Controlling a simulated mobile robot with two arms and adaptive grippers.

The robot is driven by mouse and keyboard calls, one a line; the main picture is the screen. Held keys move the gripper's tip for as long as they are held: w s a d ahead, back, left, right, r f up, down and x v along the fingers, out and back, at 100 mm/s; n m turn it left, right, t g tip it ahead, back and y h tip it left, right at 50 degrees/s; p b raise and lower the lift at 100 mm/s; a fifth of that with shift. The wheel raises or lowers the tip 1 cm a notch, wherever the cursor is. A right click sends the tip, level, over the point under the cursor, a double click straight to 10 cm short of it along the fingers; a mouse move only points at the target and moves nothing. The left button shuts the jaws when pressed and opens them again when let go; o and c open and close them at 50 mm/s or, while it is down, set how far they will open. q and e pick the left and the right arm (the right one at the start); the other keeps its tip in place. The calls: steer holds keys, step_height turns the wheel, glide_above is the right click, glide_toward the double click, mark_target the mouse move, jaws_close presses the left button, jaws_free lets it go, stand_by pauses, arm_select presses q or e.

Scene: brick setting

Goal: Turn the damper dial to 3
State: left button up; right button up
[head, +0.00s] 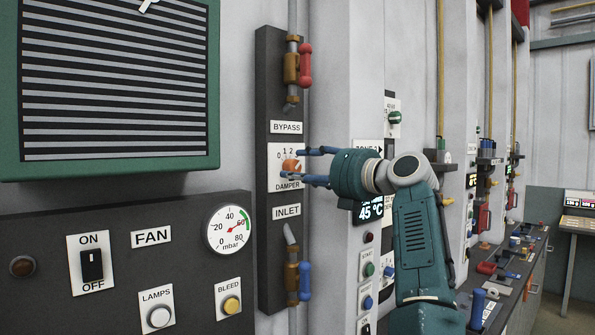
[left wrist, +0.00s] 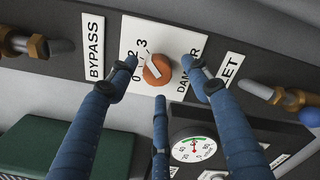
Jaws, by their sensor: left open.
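The orange damper dial (head: 291,166) sits on a white plate marked DAMPER, on a dark vertical wall panel. In the left wrist view the dial (left wrist: 157,71) shows a pale pointer line, with digits 0 to 3 along its left and upper side. The line slants toward the lower digits; its exact setting is hard to tell. My left gripper (head: 310,166) is in front of the dial, coming from the right. Its blue fingers are open; in the left wrist view the gripper (left wrist: 163,82) has fingertips left, right and below the dial, apparently apart from it. My right gripper is out of view.
A BYPASS valve with a red handle (head: 305,65) is above, and an INLET valve with a blue handle (head: 305,281) below. A pressure gauge (head: 229,229) and FAN control panel are at lower left. A green louvred box (head: 115,85) is at upper left.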

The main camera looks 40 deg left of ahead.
arm_select(q)
steer(key=d, duration=1)
steer(key=shift+s, duration=0.4)
steer(key=shift+d, duration=0.1)
